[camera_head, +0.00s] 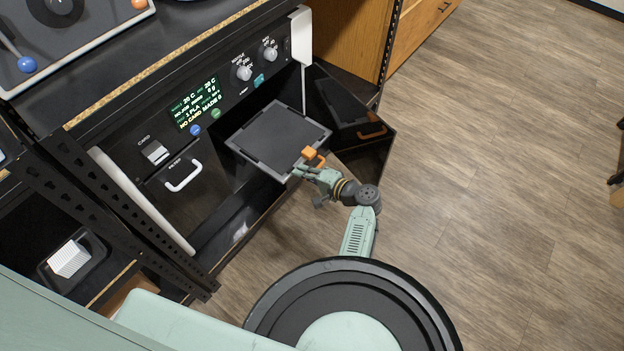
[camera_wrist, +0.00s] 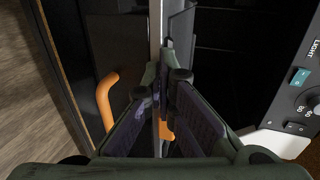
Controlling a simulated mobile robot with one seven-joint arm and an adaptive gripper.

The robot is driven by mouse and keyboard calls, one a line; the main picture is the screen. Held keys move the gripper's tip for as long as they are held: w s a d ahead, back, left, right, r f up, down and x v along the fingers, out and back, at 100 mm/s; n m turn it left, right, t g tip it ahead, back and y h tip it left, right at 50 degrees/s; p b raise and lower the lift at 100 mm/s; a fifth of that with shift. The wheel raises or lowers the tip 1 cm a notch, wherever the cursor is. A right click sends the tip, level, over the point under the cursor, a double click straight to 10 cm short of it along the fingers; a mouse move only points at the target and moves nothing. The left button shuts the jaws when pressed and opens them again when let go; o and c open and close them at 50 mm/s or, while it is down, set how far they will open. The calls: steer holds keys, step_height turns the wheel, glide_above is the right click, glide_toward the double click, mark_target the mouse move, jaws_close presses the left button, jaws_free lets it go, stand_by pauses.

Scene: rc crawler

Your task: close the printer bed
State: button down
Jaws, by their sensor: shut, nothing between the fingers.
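The printer bed (camera_head: 275,138) is a dark square plate with a grey rim, standing out of the front of the black printer. An orange tab (camera_head: 311,154) sits at its front corner; a bit of orange (camera_wrist: 167,130) also shows between my fingers in the wrist view. My gripper (camera_head: 300,172) is shut and empty, close beside the bed's front edge near the tab. In the wrist view my fingertips (camera_wrist: 166,74) meet over a grey upright edge. I cannot tell whether they touch the bed.
The printer's open door (camera_head: 350,110) stands to the right of the bed, with an orange handle (camera_head: 372,133), seen too in the wrist view (camera_wrist: 105,98). The control panel (camera_head: 215,95) has a screen and knobs. A black shelf post (camera_head: 110,215) stands left. Wooden floor at right is clear.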

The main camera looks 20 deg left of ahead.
mark_target(251, 139)
steer(key=w+a+b, duration=0.2)
steer(key=a, duration=0.5)
steer(key=w+a+b, duration=0.3)
steer(key=a, duration=0.3)
steer(key=w+a+b, duration=0.2)
steer(key=a+b, duration=0.1)
steer(key=a, duration=0.4)
steer(key=shift+w+a+f, duration=0.1)
steer(key=shift+w+a, duration=0.15)
steer(key=shift+a, duration=0.1)
steer(key=shift+w+a+r, duration=0.15)
steer(key=shift+a+r, duration=0.1)
steer(key=shift+a, duration=0.05)
